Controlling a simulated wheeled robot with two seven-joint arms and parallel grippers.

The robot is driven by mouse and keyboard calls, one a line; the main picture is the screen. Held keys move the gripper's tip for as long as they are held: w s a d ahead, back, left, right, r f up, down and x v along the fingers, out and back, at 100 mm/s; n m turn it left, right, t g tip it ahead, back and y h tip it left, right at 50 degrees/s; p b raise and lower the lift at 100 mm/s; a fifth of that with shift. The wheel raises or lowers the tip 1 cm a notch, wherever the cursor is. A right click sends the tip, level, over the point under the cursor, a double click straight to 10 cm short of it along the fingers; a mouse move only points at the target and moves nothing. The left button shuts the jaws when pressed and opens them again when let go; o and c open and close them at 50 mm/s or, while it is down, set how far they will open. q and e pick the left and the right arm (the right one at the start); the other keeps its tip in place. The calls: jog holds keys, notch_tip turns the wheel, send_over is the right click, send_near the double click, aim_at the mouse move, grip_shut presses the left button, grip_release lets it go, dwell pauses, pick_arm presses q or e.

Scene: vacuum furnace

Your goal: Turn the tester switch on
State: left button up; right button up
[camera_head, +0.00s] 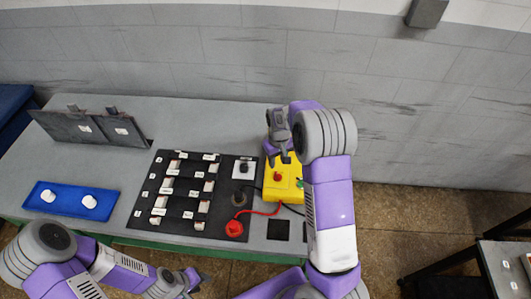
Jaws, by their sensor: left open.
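The yellow tester box (284,196) stands at the right part of the grey table. A red knob (278,177) and a small green part (300,183) show on its top; I cannot tell which is the switch. My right gripper (278,160) points down over the far left part of the box, just behind the red knob. Whether its fingers touch anything is unclear, and its arm hides the box's right side. My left gripper (191,280) is open and empty at the table's front edge, away from the tester.
A black panel (179,222) with several white-labelled pieces lies left of the tester. A red plug (234,229) has a red cable running toward the tester. A blue tray (60,207) holds two white round pieces. A dark hinged panel (85,128) stands at the back left.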

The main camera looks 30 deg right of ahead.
aim_at(278, 174)
jog(key=shift+f, duration=0.1)
jog(key=shift+s+f, duration=0.8)
jog(key=shift+f, duration=0.1)
jog(key=shift+w+f, duration=0.2)
jog(key=shift+f, duration=2.2)
grip_shut()
